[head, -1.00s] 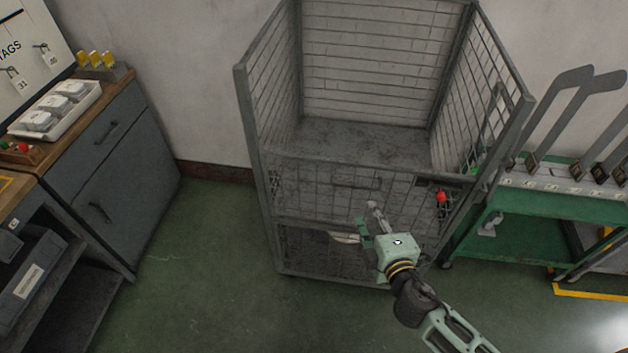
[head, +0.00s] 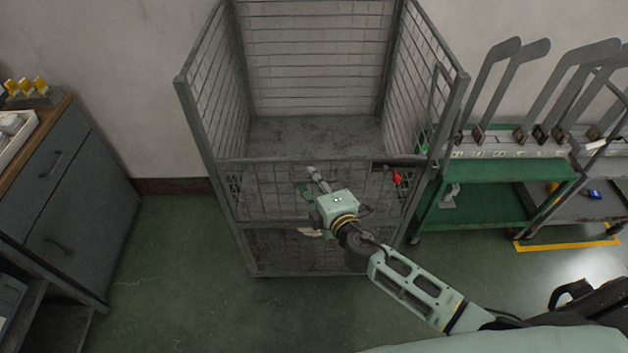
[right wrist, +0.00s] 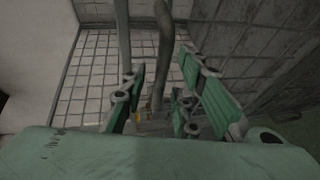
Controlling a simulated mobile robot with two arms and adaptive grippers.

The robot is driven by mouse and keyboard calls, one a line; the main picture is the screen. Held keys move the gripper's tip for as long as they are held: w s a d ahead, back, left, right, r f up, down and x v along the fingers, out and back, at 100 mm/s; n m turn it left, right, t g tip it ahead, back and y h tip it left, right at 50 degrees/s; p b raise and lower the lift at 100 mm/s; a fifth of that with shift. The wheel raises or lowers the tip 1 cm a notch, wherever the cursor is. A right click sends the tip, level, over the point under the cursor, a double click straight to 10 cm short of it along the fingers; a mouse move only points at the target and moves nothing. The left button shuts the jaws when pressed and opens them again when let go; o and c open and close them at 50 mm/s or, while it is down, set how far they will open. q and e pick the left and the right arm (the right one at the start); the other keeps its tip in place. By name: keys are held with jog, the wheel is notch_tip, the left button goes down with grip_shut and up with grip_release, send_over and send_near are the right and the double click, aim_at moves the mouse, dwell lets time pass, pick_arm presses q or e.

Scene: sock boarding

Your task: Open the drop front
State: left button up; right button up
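The grey wire-mesh cage trolley (head: 182,88) stands against the wall. Its drop front (head: 262,203) is upright across the lower front, with a red catch (head: 397,178) near its upper right corner. My right gripper (head: 312,185) is in front of the panel near its top rail, covering the middle where the panel's handle is. In the right wrist view, the gripper's green fingers (right wrist: 160,104) are apart, with a grey bar (right wrist: 163,45) showing between and beyond them. I cannot tell whether they touch it. My left gripper is not in view.
A green cart (head: 480,172) with upright grey sock boards (head: 490,85) stands close on the right. A dark cabinet (head: 75,200) is on the left. The green floor (head: 180,275) in front of the trolley is clear.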

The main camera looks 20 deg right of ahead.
jog(key=shift+c, duration=0.5)
grip_shut()
